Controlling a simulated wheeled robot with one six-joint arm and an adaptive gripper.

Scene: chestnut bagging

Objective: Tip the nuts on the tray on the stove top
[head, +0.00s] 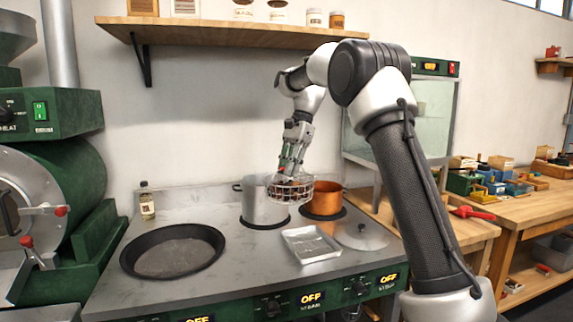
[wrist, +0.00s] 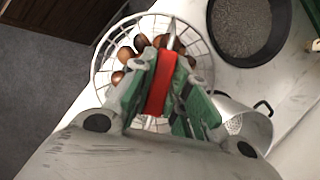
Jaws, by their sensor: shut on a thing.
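My gripper (head: 292,165) is shut on the red handle (wrist: 159,85) of a round wire basket (head: 290,191), and holds the basket above the stove top. Several brown nuts lie in the basket; some nuts (wrist: 125,54) show through the left side in the wrist view, while the gripper hides the rest. The basket looks about level. A shallow silver rectangular tray (head: 325,258) lies on the stove top (head: 235,262), below and in front of the basket. I see no nuts on it. The tray is not clearly visible in the wrist view.
A black round pan (head: 128,262) stands at left on the stove, also in the wrist view (wrist: 284,45). A steel pot (head: 255,208) and a copper pot (head: 325,204) stand behind the tray. A lid (head: 360,237) lies right of it. A bottle (head: 146,202) stands at the back left.

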